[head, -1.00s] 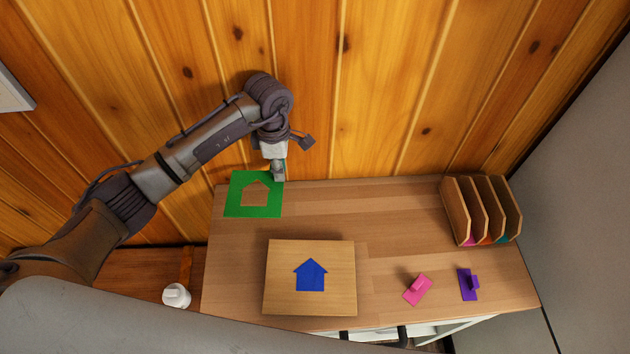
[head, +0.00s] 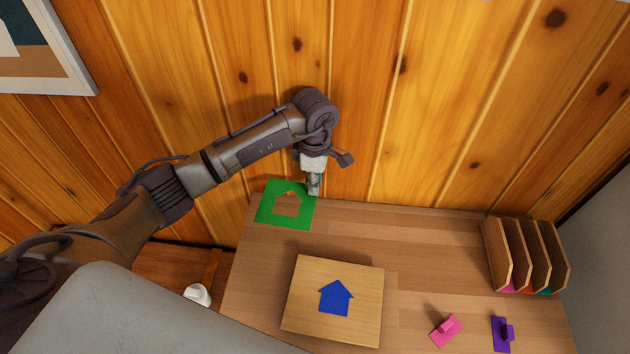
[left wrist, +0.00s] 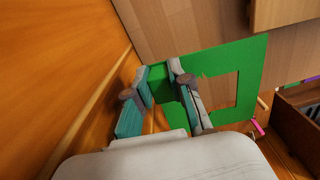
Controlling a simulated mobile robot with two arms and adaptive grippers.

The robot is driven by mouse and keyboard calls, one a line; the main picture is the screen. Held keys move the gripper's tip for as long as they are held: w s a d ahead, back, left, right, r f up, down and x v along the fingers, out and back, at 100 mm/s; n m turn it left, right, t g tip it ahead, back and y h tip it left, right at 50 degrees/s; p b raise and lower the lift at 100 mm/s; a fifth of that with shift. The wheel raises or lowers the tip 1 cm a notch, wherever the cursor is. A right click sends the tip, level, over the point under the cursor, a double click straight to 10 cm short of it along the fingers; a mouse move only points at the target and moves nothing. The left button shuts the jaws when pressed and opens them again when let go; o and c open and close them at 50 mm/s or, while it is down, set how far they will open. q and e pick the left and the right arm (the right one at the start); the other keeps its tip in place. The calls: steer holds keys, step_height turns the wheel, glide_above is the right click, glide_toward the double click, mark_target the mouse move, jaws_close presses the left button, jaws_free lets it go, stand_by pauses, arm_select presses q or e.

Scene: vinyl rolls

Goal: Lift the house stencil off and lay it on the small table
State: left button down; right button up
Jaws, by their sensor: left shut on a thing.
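The house stencil (head: 265,207) is a thin green sheet with a house-shaped cutout. My left gripper (head: 314,188) is shut on its right edge in the head view. The stencil appears held up by the wall, over the far left corner of the worktop. In the left wrist view the green sheet (left wrist: 245,58) sits at the fingers (left wrist: 160,76), with wood showing through its cutout. A blue house shape (head: 336,297) lies on a square wooden board (head: 305,285). A lower reddish wooden surface (head: 178,262), perhaps the small table, shows left of the worktop. My right gripper is out of view.
The worktop (head: 420,235) is clear behind the board. A pink piece (head: 446,331) and a purple piece (head: 502,335) lie at front right. A wooden divided rack (head: 497,255) stands at right. A white object (head: 197,295) is by the worktop's left edge.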

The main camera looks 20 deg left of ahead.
arm_select(q)
step_height(320, 180, down, 3)
steer(key=shift+f+b, duration=0.15)
steer(key=shift+b, duration=1)
steer(key=shift+f+b, duration=0.85)
steer(key=shift+f, duration=0.05)
steer(key=shift+f+b, duration=0.45)
steer(key=shift+b, duration=0.05)
steer(key=shift+f, duration=0.15)
